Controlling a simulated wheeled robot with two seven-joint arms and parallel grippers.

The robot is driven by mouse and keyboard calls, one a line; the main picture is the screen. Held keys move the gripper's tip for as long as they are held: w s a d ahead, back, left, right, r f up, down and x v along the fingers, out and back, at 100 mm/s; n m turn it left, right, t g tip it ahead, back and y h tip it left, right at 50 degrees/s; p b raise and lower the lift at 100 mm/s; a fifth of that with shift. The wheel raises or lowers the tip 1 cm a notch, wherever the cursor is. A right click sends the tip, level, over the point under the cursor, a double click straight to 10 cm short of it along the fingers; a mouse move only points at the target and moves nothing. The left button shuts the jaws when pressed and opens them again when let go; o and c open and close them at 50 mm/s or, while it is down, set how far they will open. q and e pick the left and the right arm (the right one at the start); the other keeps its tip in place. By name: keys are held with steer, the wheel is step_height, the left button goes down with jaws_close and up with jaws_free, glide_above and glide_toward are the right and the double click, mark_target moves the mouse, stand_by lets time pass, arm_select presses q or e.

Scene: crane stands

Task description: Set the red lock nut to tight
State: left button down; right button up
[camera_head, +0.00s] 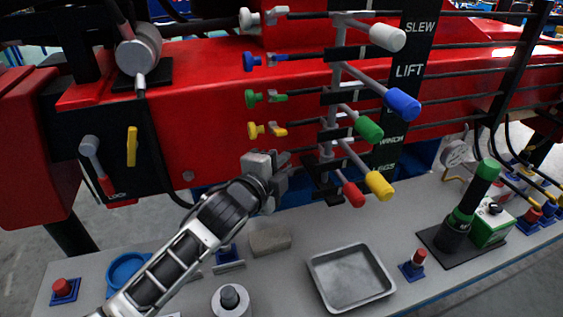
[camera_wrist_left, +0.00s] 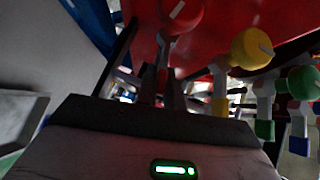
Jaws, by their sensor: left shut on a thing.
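My left gripper (camera_head: 272,168) is at the lowest row of the lever bank, just below the yellow lock nut (camera_head: 262,130). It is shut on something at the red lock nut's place. The red nut itself is hidden by the gripper, so I cannot see its setting. The red-knobbed lever (camera_head: 350,193) hangs to the right of the gripper. In the left wrist view the red knob (camera_wrist_left: 180,12) is above the dark fingers, and the yellow nut (camera_wrist_left: 220,105) is to their right. My right gripper is not in view.
Green (camera_head: 268,97), blue (camera_head: 265,61) and white (camera_head: 262,17) lock nuts sit above. The yellow (camera_head: 380,186), green (camera_head: 369,129) and blue (camera_head: 402,104) lever knobs stick out nearby. A grey tray (camera_head: 378,297) and a block (camera_head: 270,239) are on the bench below.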

arm_select(q)
steer(key=shift+r+g+p, duration=0.3)
steer(key=shift+r+p, duration=0.2)
steer(key=shift+p, duration=0.65)
steer(key=shift+w+a+n+p, duration=0.1)
steer(key=shift+n+p, duration=0.2)
steer(key=shift+p, duration=0.05)
steer(key=shift+f, duration=0.25)
steer(key=c, duration=1.5)
jaws_free()
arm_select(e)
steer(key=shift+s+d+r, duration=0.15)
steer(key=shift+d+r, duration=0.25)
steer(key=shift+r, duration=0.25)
arm_select(q)
steer(key=shift+s+a+r, duration=0.1)
steer(key=shift+s+a, duration=0.2)
steer(key=shift+s, duration=0.2)
steer(key=shift+r+b+v, duration=0.15)
steer(key=shift+b+v, duration=0.25)
steer(key=shift+v, duration=3.3)
steer(key=shift+r+b+v, duration=0.15)
steer(key=shift+b+v, duration=0.2)
steer(key=shift+v, duration=3.35)
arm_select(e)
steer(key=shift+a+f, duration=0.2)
